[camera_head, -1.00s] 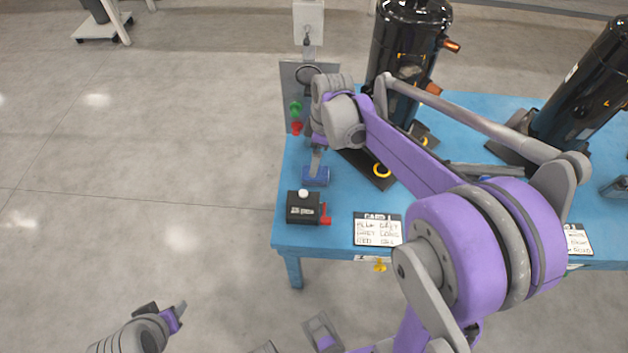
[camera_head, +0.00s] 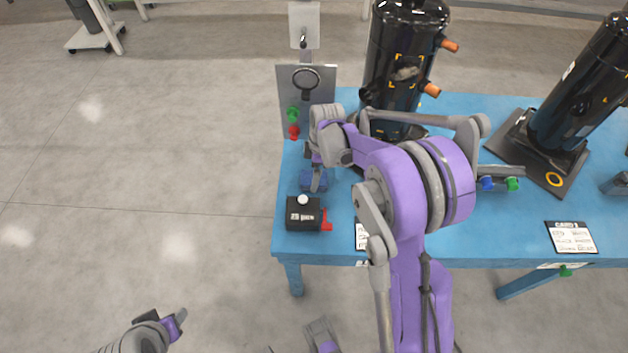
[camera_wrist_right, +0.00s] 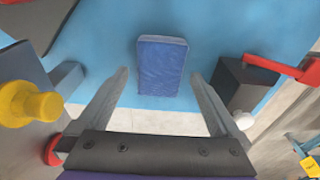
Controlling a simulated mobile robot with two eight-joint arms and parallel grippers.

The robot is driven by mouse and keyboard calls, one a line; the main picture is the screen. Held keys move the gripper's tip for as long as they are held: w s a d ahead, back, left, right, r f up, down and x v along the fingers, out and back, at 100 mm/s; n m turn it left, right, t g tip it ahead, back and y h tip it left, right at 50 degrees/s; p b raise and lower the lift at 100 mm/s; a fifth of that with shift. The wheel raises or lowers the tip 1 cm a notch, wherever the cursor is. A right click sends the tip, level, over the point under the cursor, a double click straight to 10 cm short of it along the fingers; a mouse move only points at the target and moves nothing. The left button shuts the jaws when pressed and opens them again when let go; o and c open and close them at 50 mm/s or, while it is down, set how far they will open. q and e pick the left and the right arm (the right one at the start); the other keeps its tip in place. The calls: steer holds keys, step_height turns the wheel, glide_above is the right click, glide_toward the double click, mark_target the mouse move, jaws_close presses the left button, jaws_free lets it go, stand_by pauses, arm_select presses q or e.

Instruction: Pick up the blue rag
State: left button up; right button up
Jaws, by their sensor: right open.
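The blue rag (camera_head: 314,181) is a small dark-blue folded block on the left end of the light-blue table (camera_head: 420,240). In the right wrist view the rag (camera_wrist_right: 162,66) lies flat ahead of and between the two fingers. My right gripper (camera_head: 318,182) reaches down over the rag in the head view and partly hides it. In the right wrist view my right gripper (camera_wrist_right: 160,85) is open, with a finger on each side and clear of the rag. My left gripper (camera_head: 167,318) is low at the left, over the floor; its fingers are too unclear to judge.
A black box (camera_head: 304,214) with a white knob and red lever stands just in front of the rag. A grey panel (camera_head: 306,100) with green and red buttons stands behind. Black compressors (camera_head: 405,65) stand further right. The floor left of the table is clear.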

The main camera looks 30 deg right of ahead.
steer(key=shift+f, duration=0.65)
steer(key=shift+f, duration=0.25)
steer(key=c, duration=1.2)
